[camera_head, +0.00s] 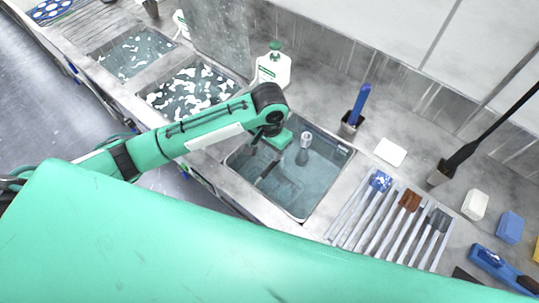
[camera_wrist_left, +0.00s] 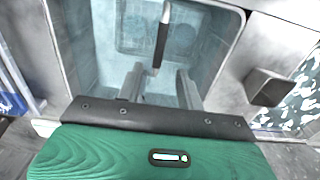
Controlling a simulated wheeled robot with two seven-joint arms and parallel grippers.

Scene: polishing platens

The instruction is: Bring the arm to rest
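My left arm reaches in from the left in the head view. My left gripper (camera_head: 267,171) points down over the water-filled sink (camera_head: 325,180). In the left wrist view the two fingers (camera_wrist_left: 158,82) stand apart with a gap between them. A dark rod with a pale band (camera_wrist_left: 162,40) shows just beyond the fingertips; I cannot tell whether it touches them. A grey upright cylinder (camera_head: 306,141) stands in the sink, to the right of the gripper. My right gripper is out of view.
A white bottle with a green cap (camera_head: 272,68) stands behind the arm. Two basins with white pieces (camera_head: 195,88) lie to the left. A blue-handled tool (camera_head: 357,103) stands in a holder. A rack with brushes (camera_head: 385,220) and blue and white blocks lie to the right.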

